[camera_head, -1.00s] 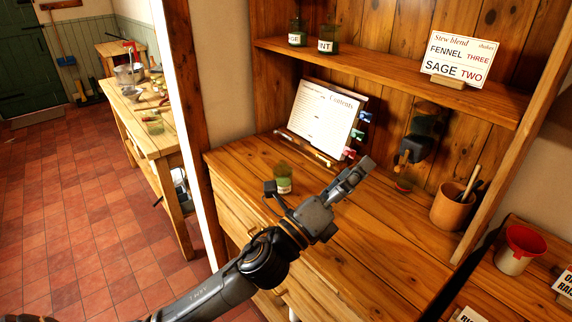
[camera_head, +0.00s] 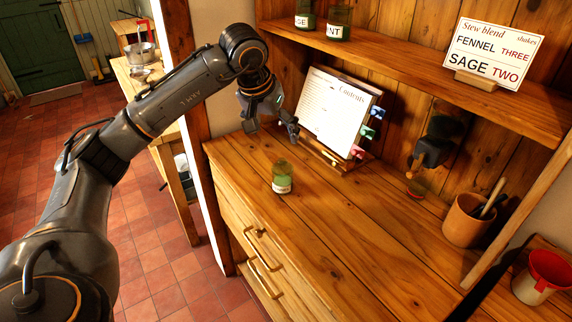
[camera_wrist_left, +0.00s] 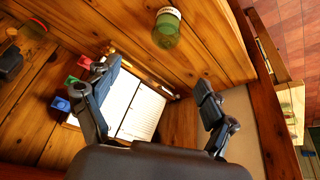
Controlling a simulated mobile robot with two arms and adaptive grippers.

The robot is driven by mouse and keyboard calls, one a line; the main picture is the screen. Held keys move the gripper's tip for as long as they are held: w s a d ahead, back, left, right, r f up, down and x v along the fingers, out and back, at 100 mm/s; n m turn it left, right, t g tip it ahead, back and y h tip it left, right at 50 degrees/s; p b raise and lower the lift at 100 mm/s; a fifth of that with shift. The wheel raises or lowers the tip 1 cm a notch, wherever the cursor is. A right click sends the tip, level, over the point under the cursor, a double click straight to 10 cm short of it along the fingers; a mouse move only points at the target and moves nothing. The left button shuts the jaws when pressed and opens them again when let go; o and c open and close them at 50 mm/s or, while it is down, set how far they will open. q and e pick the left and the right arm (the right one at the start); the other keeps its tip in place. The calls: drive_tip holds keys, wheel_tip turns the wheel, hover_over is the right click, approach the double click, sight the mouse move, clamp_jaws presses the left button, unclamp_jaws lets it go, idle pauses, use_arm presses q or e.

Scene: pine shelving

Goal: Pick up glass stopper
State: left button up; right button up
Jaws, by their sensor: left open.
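A small glass jar (camera_head: 282,178) with green contents and a white label stands upright on the wooden counter (camera_head: 345,225). It also shows at the top of the left wrist view (camera_wrist_left: 167,32). I cannot make out a separate glass stopper on it. My left gripper (camera_head: 272,128) is open and empty, above the back left of the counter, behind the jar and left of the book stand. In the left wrist view its two fingers (camera_wrist_left: 157,76) are spread wide, with the open book between and behind them. My right gripper is not in view.
An open book (camera_head: 335,110) with coloured clips stands close to my left gripper. Two labelled jars (camera_head: 338,22) and a recipe sign (camera_head: 490,52) are on the upper shelf. A black wall fitting (camera_head: 433,150) and a utensil pot (camera_head: 466,220) are rightward. The front counter is clear.

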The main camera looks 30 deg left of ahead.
sight(281, 160)
use_arm(q)
drive_tip(key=x, duration=0.2)
drive_tip(key=p+x, duration=0.1)
drive_tip(key=x, duration=0.2)
drive_tip(key=a+x, duration=0.1)
drive_tip(key=x, duration=0.2)
drive_tip(key=p+x, duration=0.2)
drive_tip(key=x, duration=0.3)
drive_tip(key=shift+f, duration=0.2)
drive_tip(key=shift+c, duration=1.3)
drive_tip(key=c, duration=0.9)
